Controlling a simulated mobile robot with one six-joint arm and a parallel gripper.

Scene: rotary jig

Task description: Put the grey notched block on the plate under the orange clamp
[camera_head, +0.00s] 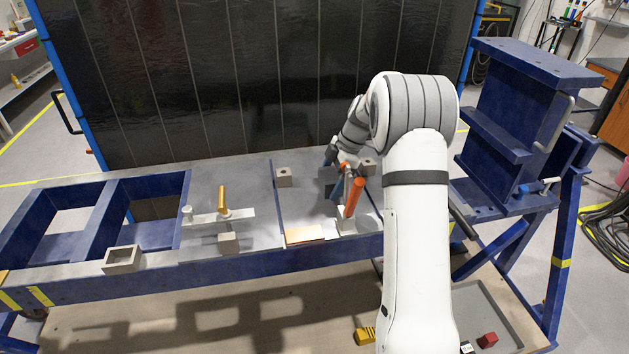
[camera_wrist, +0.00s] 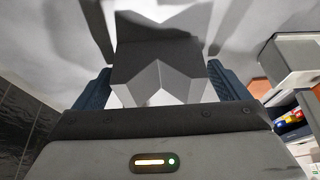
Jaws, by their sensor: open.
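The grey notched block (camera_wrist: 158,68) fills the space between my fingers in the wrist view, its V-shaped notch facing the camera. My gripper (camera_wrist: 160,88) is open, with one blue finger on each side of the block. In the head view my gripper (camera_head: 335,182) is low over the right part of the plate (camera_head: 265,205), partly hidden by my arm. The orange clamp (camera_head: 353,197) stands right beside it, on a pale block near the front edge. I cannot tell whether the notched block touches the plate.
A gold-handled clamp (camera_head: 222,200) stands on the left plate section. A small grey block with a hole (camera_head: 284,177) sits at the back. A hollow grey block (camera_head: 123,260) is on the front rail. A blue bracket (camera_head: 512,120) rises at right; a dark panel (camera_head: 270,70) stands behind.

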